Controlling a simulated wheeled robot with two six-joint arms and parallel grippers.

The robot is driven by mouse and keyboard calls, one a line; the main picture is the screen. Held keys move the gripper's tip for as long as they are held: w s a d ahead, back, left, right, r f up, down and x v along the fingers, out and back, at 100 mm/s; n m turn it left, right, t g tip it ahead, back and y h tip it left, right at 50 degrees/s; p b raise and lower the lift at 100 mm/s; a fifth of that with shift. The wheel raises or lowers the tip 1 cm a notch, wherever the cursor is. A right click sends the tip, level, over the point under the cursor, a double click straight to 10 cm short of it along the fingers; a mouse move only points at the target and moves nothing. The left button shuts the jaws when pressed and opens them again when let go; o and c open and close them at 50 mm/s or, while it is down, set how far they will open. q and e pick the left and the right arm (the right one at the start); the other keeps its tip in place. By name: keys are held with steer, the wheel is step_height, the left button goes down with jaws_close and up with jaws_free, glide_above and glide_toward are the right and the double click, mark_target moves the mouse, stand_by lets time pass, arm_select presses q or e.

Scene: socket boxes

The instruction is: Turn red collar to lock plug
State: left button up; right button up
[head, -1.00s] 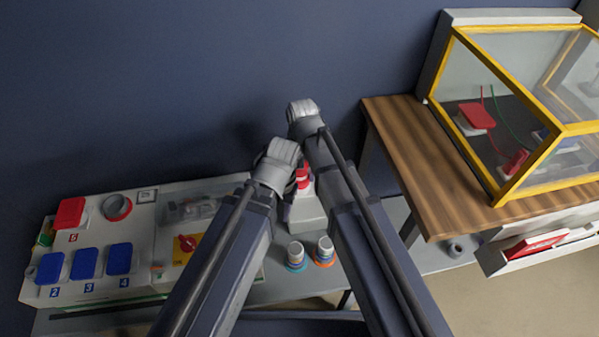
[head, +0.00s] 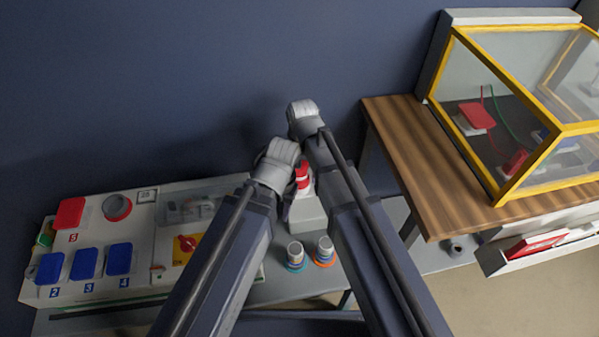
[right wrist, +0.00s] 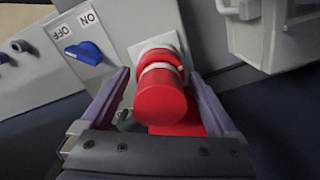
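The red plug (right wrist: 160,103) sits in a white socket plate on a grey box, with a red collar (right wrist: 161,57) and a pale ring around it. In the head view the red plug (head: 302,177) shows small between my two arms. My right gripper (right wrist: 160,74) is open around the plug and collar, one finger on each side, with narrow gaps visible. My left gripper (head: 276,162) is close by on the left in the head view; its fingers are hidden there.
A blue switch (right wrist: 84,52) marked ON and OFF is beside the socket. A panel (head: 142,221) with blue and red covers stands at left. Two ringed cylinders (head: 295,255) stand in front. A wooden table (head: 408,150) with a yellow-framed case is at right.

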arm_select(q)
steer(key=shift+r, duration=0.1)
arm_select(e)
steer(key=shift+o, duration=0.2)
steer(key=shift+r, duration=0.1)
step_height(320, 180, up, 8)
steer(key=p, duration=0.8)
steer(key=shift+d, duration=0.1)
arm_select(q)
step_height(320, 180, up, 8)
arm_select(e)
steer(key=shift+w, duration=0.1)
arm_select(q)
steer(key=shift+s+f, duration=0.1)
steer(key=shift+f, duration=0.15)
arm_select(e)
steer(key=shift+f, duration=0.25)
